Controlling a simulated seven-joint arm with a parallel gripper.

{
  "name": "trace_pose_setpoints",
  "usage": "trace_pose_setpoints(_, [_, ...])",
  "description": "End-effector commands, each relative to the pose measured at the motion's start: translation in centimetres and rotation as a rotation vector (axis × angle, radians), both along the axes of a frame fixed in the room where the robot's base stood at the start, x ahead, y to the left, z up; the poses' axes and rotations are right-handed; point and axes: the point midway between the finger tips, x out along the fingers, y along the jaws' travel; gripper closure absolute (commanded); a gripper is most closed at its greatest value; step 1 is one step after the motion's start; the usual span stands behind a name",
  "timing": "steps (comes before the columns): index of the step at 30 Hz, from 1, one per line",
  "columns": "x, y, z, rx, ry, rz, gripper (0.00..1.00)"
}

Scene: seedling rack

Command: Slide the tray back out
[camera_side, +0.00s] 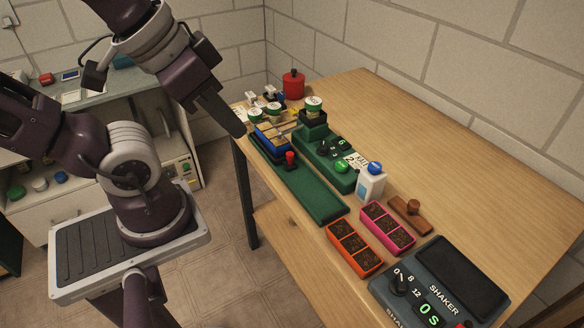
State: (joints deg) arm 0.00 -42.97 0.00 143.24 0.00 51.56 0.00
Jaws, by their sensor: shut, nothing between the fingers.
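A blue tray (272,149) sits at the far end of a long green track (313,194), close beside a green machine (324,155) with knobs and a green button. A red upright knob (290,158) stands at the tray's near end. Tan bars cross above the tray and partly hide what is in it. My gripper (240,132) is shut and empty, to the left of the tray near the table's left edge. It appears apart from the tray and the knob.
Orange (355,247) and pink (388,228) soil trays, a brown block (410,214) and a shaker (440,285) lie nearer. A red canister (293,86) stands behind. The table's right side is clear.

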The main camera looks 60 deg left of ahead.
Motion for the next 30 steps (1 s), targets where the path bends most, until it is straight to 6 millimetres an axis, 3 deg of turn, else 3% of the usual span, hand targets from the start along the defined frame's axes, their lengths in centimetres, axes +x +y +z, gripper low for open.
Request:
trace_pose_setpoints(9, [0.0,0.0,0.0,0.000,0.000,0.000,1.00])
trace_pose_setpoints(14, [1.6,0.5,0.0,0.034,0.037,-0.033,0.71])
trace_pose_setpoints(16, [4.1,1.5,-0.3,0.085,0.095,-0.097,0.58])
trace_pose_setpoints(17, [5.5,2.1,-0.6,0.108,0.127,-0.135,0.58])
trace_pose_setpoints(20, [10.5,5.1,-2.9,0.176,0.239,-0.284,0.58])
trace_pose_setpoints(24, [16.0,10.2,-8.7,0.211,0.374,-0.512,0.58])
trace_pose_setpoints(27, [18.0,13.2,-13.1,0.205,0.431,-0.644,0.58])
trace_pose_setpoints(30, [18.7,14.9,-16.0,0.196,0.458,-0.730,0.58])
